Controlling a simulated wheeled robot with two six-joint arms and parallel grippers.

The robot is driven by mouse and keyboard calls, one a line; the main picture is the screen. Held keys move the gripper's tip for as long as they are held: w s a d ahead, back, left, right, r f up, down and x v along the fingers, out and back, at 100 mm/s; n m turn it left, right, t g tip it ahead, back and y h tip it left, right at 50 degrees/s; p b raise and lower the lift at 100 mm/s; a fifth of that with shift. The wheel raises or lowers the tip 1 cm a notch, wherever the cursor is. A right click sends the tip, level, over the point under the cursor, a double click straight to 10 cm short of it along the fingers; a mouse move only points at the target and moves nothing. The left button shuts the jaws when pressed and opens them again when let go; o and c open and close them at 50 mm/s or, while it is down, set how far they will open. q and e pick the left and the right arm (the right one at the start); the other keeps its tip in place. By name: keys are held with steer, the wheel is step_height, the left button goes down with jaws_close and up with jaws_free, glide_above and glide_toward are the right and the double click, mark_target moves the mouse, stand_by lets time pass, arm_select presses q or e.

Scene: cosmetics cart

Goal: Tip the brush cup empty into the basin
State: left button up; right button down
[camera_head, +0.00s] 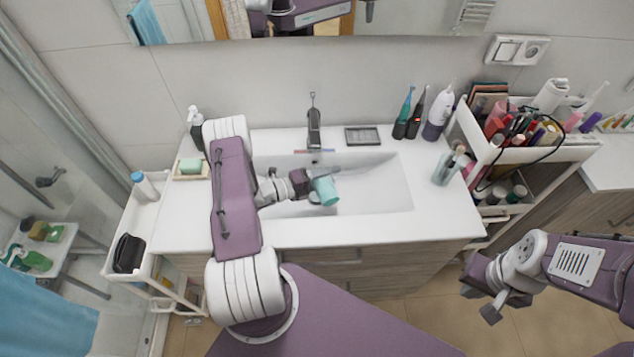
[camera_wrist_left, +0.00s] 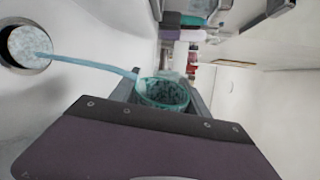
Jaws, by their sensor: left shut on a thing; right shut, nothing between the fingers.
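My left gripper (camera_head: 312,187) is shut on a teal cup (camera_head: 325,191) and holds it inside the white basin (camera_head: 385,190). The cup is tilted, not upright. In the left wrist view the cup's (camera_wrist_left: 163,92) round rim shows between the fingers, with dark specks inside. A thin pale-blue stream (camera_wrist_left: 95,65) runs from the cup's rim to the round drain (camera_wrist_left: 28,48), which looks pale blue and speckled. My right gripper (camera_head: 487,297) is shut and empty, low at the right, away from the counter.
A faucet (camera_head: 314,122) stands behind the basin. A soap dish (camera_head: 190,170) is at left. A crowded cart (camera_head: 540,152) stands at right.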

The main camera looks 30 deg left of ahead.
arm_select(q)
steer(key=shift+w+a+r+n, duration=0.15)
steer(key=shift+a+n, duration=0.05)
steer(key=shift+n, duration=0.9)
